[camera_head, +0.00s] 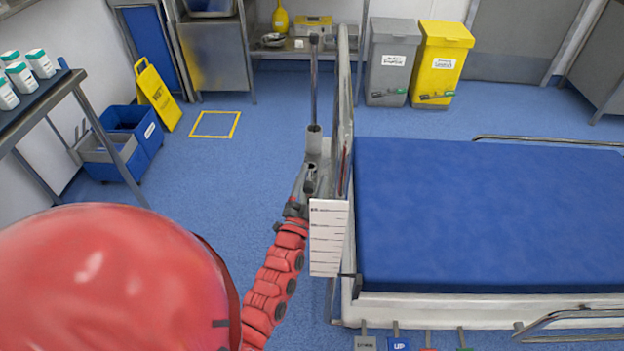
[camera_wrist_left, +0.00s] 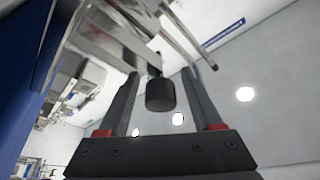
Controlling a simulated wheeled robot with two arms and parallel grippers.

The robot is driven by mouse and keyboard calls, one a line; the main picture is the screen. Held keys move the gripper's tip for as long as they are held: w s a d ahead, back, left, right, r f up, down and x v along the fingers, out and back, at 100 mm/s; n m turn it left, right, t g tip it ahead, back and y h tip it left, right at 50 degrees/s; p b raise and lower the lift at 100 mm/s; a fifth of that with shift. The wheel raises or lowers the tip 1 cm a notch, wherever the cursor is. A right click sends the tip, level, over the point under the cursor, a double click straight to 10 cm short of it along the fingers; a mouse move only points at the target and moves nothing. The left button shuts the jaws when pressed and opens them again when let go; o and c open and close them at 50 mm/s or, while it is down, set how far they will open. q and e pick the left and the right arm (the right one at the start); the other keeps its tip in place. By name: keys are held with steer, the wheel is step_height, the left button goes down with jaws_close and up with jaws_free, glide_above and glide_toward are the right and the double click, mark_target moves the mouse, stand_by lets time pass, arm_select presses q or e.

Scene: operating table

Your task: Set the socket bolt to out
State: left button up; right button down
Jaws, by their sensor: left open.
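The bed (camera_head: 490,215) has a blue mattress, and an upright pole (camera_head: 313,85) stands in a grey socket (camera_head: 314,141) at its head end. My left arm reaches up from the bottom, and my left gripper (camera_head: 308,178) is just below the socket, beside the headboard. In the left wrist view the gripper (camera_wrist_left: 161,78) is open, a dark finger on each side. A black cylindrical knob (camera_wrist_left: 160,95) on a metal bracket shows between the fingers, apparently touching neither. I cannot tell for certain that this knob is the socket bolt, nor its setting. My right gripper is not in view.
A white chart card (camera_head: 328,238) hangs at the bed's head end, close to my left forearm. Coloured foot pedals (camera_head: 397,340) show under the bed's near side. Grey and yellow bins (camera_head: 440,65) stand behind.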

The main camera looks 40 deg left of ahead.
arm_select(q)
steer(key=v, duration=1.7)
steer(key=shift+s+f, duration=0.15)
steer(key=shift+d, duration=0.1)
